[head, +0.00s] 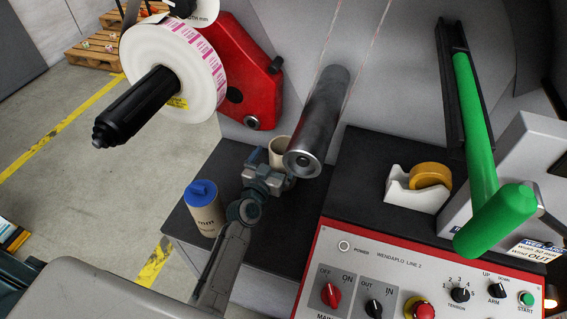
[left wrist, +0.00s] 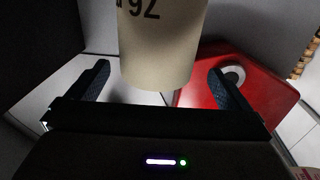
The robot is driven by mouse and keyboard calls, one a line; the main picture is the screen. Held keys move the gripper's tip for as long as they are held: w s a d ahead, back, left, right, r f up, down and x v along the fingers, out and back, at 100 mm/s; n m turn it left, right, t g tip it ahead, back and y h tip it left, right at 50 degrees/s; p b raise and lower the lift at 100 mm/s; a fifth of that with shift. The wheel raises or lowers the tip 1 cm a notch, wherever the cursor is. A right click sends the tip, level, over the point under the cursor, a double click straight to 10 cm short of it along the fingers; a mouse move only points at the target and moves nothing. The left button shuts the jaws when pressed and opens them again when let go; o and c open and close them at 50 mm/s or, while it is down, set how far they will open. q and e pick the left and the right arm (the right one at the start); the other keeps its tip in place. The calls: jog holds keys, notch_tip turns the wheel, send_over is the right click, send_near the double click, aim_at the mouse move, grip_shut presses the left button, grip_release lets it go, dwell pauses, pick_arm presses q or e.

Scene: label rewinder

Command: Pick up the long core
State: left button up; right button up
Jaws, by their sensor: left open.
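A cream core (head: 280,153) stands on the dark shelf, its open top showing in the head view and its lower part hidden behind my left gripper. A second cream cylinder (head: 205,217) with a blue top stands left of the gripper. I cannot tell from its label which is the long core. My right gripper is not in view.
A metal roller (head: 318,125) juts out just above and right of the gripper. A label roll (head: 175,65) on a black spindle (head: 135,105) is at upper left. A tape dispenser (head: 415,190) and the red-edged control panel (head: 385,255) lie to the right.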

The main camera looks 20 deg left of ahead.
aim_at(289, 138)
pick_arm(q)
jog(key=w, duration=0.3)
jog(key=w+d+p, duration=0.1)
jog(key=w, duration=0.1)
jog(key=shift+r, duration=0.2)
jog(key=shift+s, duration=0.15)
jog(key=shift+c, duration=1.1)
jog(key=c, duration=1.1)
jog(key=shift+c, duration=0.4)
jog(key=shift+r, duration=0.15)
